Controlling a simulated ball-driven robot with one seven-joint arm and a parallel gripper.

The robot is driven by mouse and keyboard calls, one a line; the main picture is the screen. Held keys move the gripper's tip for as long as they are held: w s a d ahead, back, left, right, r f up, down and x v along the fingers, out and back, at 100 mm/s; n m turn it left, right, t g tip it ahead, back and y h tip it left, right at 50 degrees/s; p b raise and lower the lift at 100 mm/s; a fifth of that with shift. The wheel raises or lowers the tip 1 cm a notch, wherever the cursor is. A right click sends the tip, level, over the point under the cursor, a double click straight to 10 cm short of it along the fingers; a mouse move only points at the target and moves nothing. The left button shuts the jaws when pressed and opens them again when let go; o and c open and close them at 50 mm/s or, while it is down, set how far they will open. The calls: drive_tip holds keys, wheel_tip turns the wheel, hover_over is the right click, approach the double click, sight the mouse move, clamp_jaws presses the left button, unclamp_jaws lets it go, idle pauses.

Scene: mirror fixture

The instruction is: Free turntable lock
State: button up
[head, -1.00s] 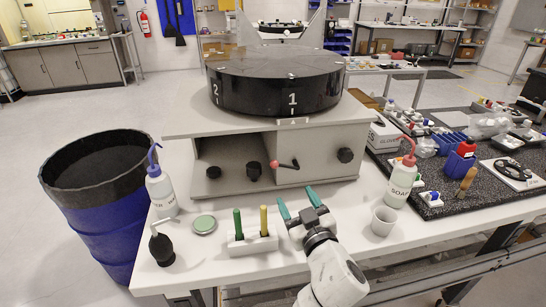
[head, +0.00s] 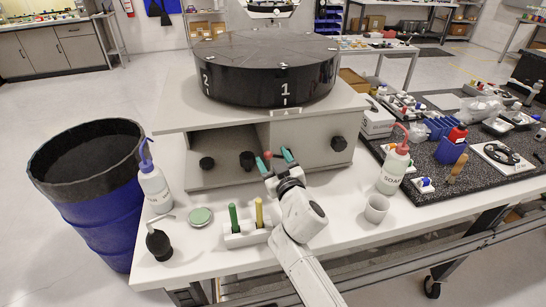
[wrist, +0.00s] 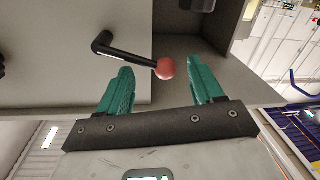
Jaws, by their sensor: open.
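The black round turntable (head: 268,75) sits on top of a grey fixture box, with white marks 2 and 1 on its rim. The lock lever, a black bent bar (wrist: 128,52) with a red ball knob (wrist: 166,68), is on the box's front face. The knob also shows in the head view (head: 268,155). My gripper (head: 274,160) has two green fingers, spread apart at the front of the box. In the wrist view, the red knob appears between the two fingertips, with a gap on each side. The lever's pivot is hidden behind my gripper in the head view.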

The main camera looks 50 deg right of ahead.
drive_tip(key=shift+w+d, duration=0.1)
drive_tip(key=shift+w, duration=0.1)
drive_tip(key=c, duration=1)
drive_tip(key=shift+f, duration=0.15)
clamp_jaws()
